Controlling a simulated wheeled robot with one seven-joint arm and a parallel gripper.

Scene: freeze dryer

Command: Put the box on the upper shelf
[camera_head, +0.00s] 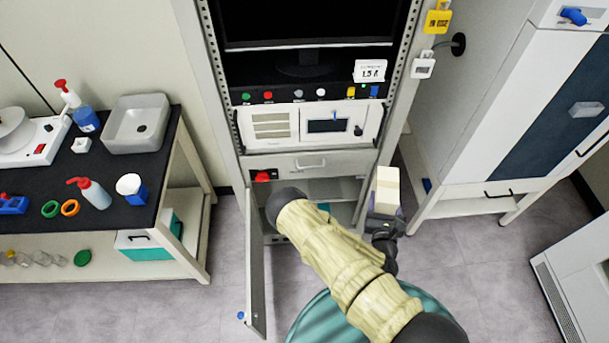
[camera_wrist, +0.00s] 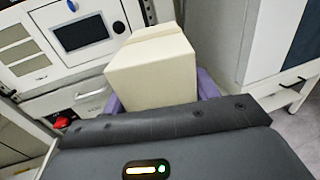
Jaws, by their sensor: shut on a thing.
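A cream-coloured box (camera_wrist: 155,72) fills the middle of the wrist view, held between the purple fingers of my gripper (camera_wrist: 160,95). In the head view the box (camera_head: 387,188) stands up from my gripper (camera_head: 384,222), to the right of the rack's lower opening and in front of the rack. The gripper is shut on the box. The rack's lower compartment is open, and a shelf (camera_head: 335,190) shows inside it under the drawer. My arm hides much of the compartment's lower part.
The open cabinet door (camera_head: 256,265) juts out at the left of the compartment. A red knob (camera_head: 262,176) sits beside the drawer (camera_head: 310,163). A black-topped bench (camera_head: 110,180) stands at the left, and a large white cabinet (camera_head: 500,130) at the right.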

